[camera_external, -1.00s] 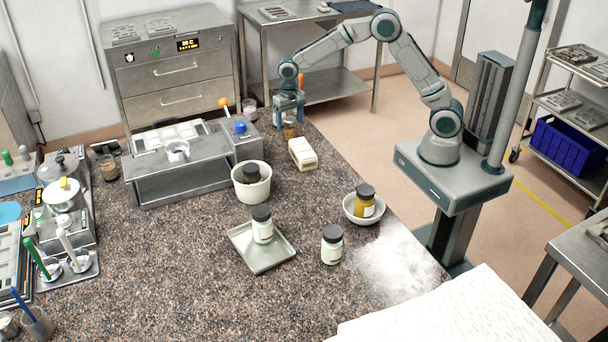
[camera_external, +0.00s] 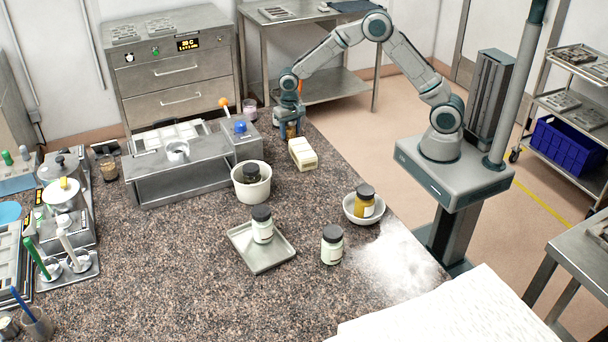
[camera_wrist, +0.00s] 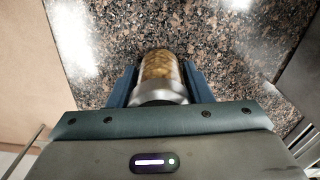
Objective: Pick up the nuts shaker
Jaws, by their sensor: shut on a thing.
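The nuts shaker (camera_wrist: 160,68) is a clear jar with tan nuts inside and a pale metal collar, seen in the wrist view between the two blue fingers. My gripper (camera_wrist: 158,78) is shut on it. In the external view my gripper (camera_external: 290,117) points down at the far end of the granite counter, and the shaker (camera_external: 290,131) shows only in part between the fingers. I cannot tell whether its base touches the counter.
A cream block-shaped container (camera_external: 302,154) stands just in front of my gripper. A steel unit with a blue knob (camera_external: 240,128) is to its left. A white tub (camera_external: 251,190) holds a dark-lidded jar. Dark-lidded jars (camera_external: 332,246) stand nearer. The counter's right edge is close.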

